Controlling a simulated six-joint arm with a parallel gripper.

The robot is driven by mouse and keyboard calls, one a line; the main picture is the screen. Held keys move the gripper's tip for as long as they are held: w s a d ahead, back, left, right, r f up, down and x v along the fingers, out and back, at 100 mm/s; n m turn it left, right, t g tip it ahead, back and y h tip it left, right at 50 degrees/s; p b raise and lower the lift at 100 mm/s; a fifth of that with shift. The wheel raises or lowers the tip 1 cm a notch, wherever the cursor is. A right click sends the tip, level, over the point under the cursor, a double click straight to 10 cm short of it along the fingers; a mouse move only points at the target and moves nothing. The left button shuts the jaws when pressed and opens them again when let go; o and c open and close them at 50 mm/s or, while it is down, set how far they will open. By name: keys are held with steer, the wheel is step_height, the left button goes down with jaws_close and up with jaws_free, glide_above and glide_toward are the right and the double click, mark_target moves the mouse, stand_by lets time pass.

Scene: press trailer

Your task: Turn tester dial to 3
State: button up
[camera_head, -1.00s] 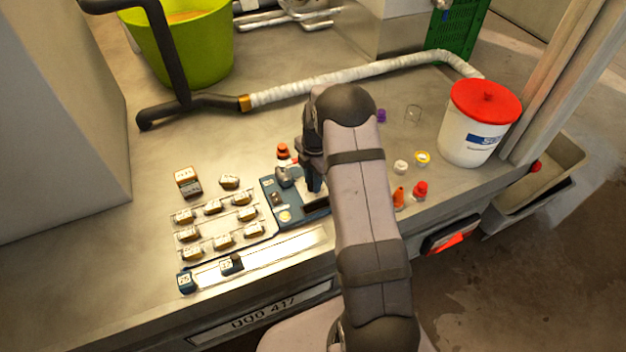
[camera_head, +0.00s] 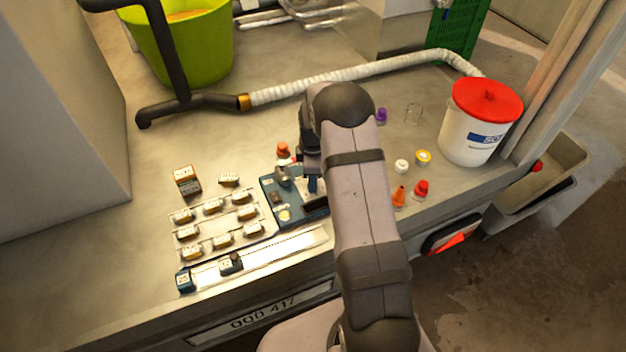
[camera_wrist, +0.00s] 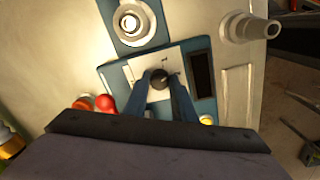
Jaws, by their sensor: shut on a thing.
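The tester is a blue unit (camera_head: 290,222) on the bench, partly hidden behind my arm in the head view. In the wrist view its blue body (camera_wrist: 118,78) carries a white plate (camera_wrist: 180,60) with a small dark dial (camera_wrist: 160,79) and a dark window (camera_wrist: 202,74) to its right. My gripper (camera_wrist: 162,88) points down at the tester, and its two blue fingers are shut on the dial. The marks around the dial are too small to read. In the head view my gripper (camera_head: 313,184) is mostly hidden by the arm.
Left of the tester lies a tray (camera_head: 264,236) of several small labelled blocks, with a pale rail (camera_head: 290,252) in front. Red, orange, white and yellow caps stand right of my arm. A white bucket with a red lid (camera_head: 487,98) stands at the right. A white hose (camera_head: 340,76) runs behind.

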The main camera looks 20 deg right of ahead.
steer(key=m, duration=0.4)
steer(key=shift+m, duration=0.3)
steer(key=m, duration=0.3)
steer(key=shift+a+m+b, duration=0.1)
steer(key=shift+m+b, duration=0.25)
steer(key=shift+m, duration=0.05)
steer(key=m, duration=0.4)
steer(key=shift+g, duration=0.3)
steer(key=shift+w+m+b, duration=0.1)
steer(key=shift+m+b, duration=0.25)
steer(key=shift+m, duration=1.85)
steer(key=shift+r, duration=0.1)
steer(key=o, duration=1)
steer(key=shift+o, duration=0.2)
steer(key=shift+a+r+b, duration=0.15)
steer(key=shift+r+b, duration=0.2)
steer(key=shift+r, duration=1.5)
steer(key=shift+a+r+b, duration=0.1)
steer(key=shift+r+b, duration=0.2)
steer(key=shift+r, duration=1.5)
